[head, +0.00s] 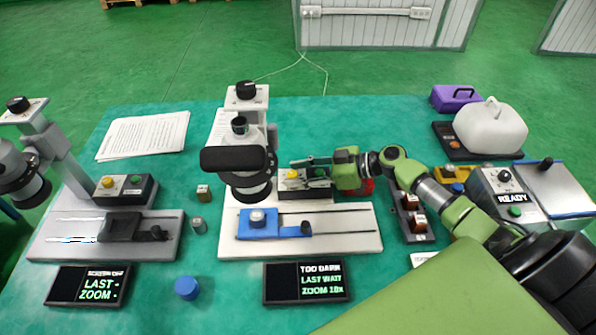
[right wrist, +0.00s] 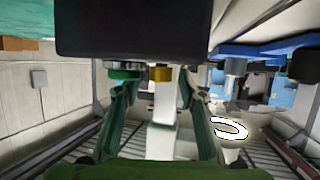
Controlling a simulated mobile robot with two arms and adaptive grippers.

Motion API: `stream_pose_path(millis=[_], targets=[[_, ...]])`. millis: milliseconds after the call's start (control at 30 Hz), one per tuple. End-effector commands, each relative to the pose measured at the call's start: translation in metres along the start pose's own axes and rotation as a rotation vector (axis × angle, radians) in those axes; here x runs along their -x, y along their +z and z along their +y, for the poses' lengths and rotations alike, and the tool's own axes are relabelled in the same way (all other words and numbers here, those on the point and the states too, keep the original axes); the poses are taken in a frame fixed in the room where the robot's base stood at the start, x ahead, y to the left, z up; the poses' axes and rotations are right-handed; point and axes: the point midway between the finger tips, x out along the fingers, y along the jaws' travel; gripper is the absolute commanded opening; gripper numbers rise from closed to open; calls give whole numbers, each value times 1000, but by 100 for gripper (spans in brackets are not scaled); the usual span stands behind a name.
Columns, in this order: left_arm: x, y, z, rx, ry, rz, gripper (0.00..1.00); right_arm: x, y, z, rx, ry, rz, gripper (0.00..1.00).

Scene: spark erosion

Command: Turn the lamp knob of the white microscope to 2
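The white microscope (head: 362,233) stands mid-table, with a blue slide holder (head: 258,229) on its base. At the back of the base is a dark control box (head: 305,192) with a yellow knob (head: 292,174) and a green button. In the right wrist view the yellow knob (right wrist: 160,74) hangs below the dark box, beside the green button (right wrist: 124,72). My right gripper (head: 310,170) reaches in from the right at the box. Its fingers (right wrist: 160,88) are apart, with the knob appearing between their tips; contact cannot be told. The knob's setting is unreadable. My left gripper is out of view.
A display (head: 308,283) in front reads TOO DARK, LAST WATT. A grey microscope (head: 75,250) with its own knob box stands left. A dark rack (head: 412,217) of small blocks and a READY box (head: 505,192) are right. A blue cap (head: 187,287) lies in front.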

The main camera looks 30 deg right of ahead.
Motion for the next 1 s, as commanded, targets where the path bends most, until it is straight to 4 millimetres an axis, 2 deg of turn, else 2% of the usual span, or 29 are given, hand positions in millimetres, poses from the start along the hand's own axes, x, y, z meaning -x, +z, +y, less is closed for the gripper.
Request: stream_pose_path(millis=[200,233,300,367,767,1000], targets=[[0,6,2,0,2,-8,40,0,0,0,0,0,0,37],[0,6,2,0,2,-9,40,0,0,0,0,0,0,32],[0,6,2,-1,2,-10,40,0,0,0,0,0,0,14],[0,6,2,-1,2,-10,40,0,0,0,0,0,0,0],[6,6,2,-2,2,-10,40,0,-1,-2,-19,38,0,0],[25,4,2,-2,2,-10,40,1,-4,-6,-75,171,2,0]])
